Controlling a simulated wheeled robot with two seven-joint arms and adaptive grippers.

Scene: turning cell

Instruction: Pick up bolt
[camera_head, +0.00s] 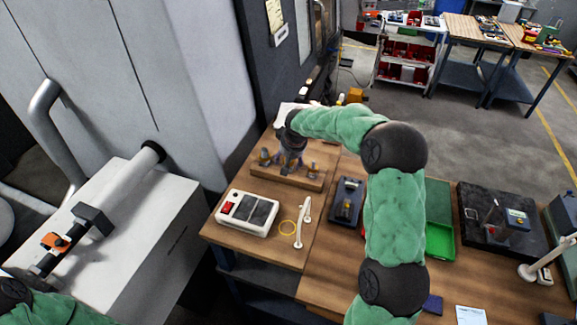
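A wooden block (272,176) stands at the far left of the wooden table. Several small upright pieces with metallic and yellowish-brown parts stand on it, one at its left (265,157) and one at its right (313,169). They may be bolts, but they are too small to tell for sure. My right gripper (291,160) points down over the middle of the block, among these pieces. Its fingertips blend with them, so I cannot tell whether it holds or touches one. Only part of my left arm shows in the bottom left corner; its gripper is out of view.
A dark blue device (346,200), green tray (440,242) and black plate (483,235) are further right. A grey machine (180,60) stands left.

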